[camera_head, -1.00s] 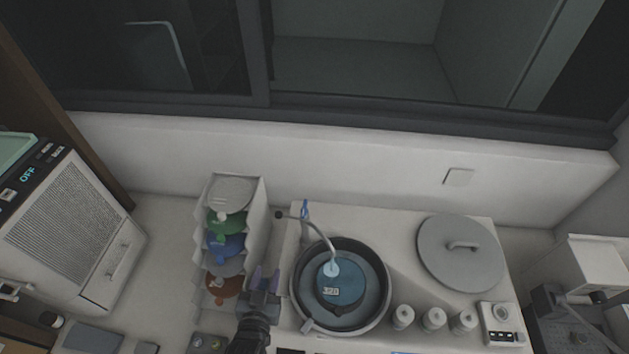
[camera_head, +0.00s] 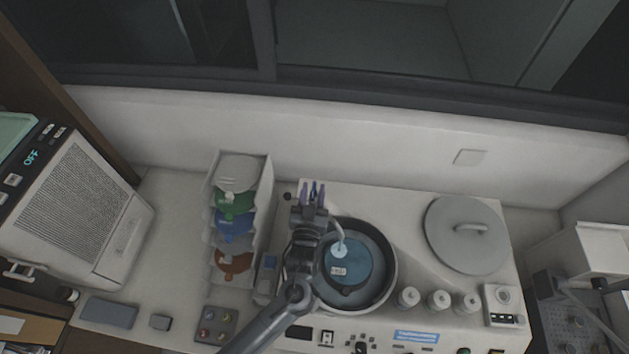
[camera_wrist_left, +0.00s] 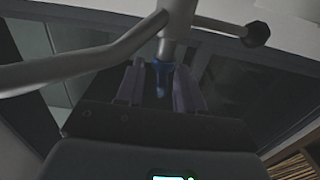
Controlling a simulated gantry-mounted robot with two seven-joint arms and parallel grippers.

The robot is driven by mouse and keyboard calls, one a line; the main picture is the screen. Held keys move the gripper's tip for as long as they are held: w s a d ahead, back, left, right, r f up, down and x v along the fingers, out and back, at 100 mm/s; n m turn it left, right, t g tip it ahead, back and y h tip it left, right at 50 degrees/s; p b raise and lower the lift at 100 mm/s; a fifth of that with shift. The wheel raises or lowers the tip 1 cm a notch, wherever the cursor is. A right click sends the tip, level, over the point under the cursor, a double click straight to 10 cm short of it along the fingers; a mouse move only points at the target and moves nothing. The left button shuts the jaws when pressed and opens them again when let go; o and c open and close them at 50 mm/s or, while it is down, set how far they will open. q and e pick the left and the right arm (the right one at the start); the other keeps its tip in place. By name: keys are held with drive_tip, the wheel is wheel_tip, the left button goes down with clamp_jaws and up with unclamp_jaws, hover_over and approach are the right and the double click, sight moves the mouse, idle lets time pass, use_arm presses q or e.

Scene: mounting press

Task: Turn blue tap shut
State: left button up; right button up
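The blue tap (camera_head: 313,189) sits on the pipe at the back left of the white press unit, behind the round dark basin (camera_head: 392,291). In the left wrist view, the small blue tap handle (camera_wrist_left: 162,76) shows below a grey metal pipe. My left gripper (camera_head: 312,196) is at the tap, its two purple fingers on either side of it. In the left wrist view, the left gripper (camera_wrist_left: 160,88) is open, with gaps between the handle and both fingers. Its palm hides part of the tap's surroundings in the head view. My right gripper is not in view.
A curved spout (camera_head: 339,232) reaches over the blue disc in the basin. A rack of coloured bowls (camera_head: 262,190) stands left of the gripper. A grey round lid (camera_head: 462,250) and several white knobs (camera_head: 438,301) lie to the right. The wall is close behind.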

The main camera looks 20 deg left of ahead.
use_arm(q)
drive_tip(key=shift+x, duration=1.4)
drive_tip(key=shift+f, duration=0.1)
clamp_jaws()
